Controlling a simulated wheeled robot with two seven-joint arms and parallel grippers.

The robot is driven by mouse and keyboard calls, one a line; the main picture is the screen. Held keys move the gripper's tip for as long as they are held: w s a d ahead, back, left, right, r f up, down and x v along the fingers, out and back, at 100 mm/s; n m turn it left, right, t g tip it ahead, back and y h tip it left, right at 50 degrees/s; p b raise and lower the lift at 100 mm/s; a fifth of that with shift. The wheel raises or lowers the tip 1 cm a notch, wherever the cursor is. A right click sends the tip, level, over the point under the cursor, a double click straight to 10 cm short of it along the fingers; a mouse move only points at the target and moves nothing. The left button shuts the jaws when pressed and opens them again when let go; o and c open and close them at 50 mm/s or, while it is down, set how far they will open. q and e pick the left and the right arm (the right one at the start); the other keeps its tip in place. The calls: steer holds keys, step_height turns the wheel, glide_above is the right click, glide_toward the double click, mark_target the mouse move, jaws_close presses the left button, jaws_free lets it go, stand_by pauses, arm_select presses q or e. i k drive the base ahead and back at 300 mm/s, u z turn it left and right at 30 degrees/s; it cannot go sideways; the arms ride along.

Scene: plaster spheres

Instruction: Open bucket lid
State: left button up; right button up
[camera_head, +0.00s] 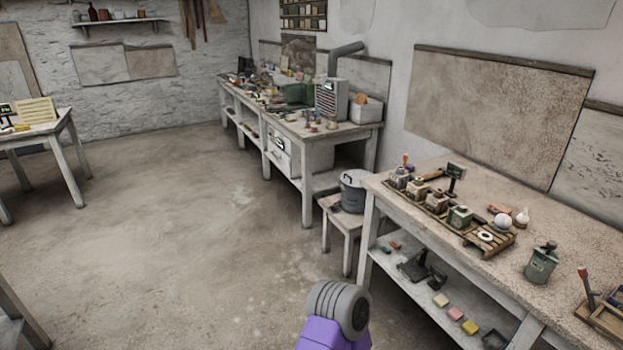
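A grey bucket (351,197) with a lid (354,177) on top stands on a small stool, in the gap between two workbenches. The lid looks closed, though it is small in the picture. Part of my own arm, grey and purple, shows at the bottom centre, in front of the stool and apart from it. Neither of my grippers shows in this view.
The stool (345,222) stands against the right workbench (400,207), which carries several jars, a small pallet and white spheres. A long cluttered bench (318,180) runs behind. A small table (45,135) is at the left. The floor (190,230) between is clear.

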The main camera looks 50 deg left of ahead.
mark_target(359, 176)
steer(key=u, duration=1.5)
steer(key=i, duration=2)
steer(key=u, duration=0.25)
steer(key=i, duration=1.95)
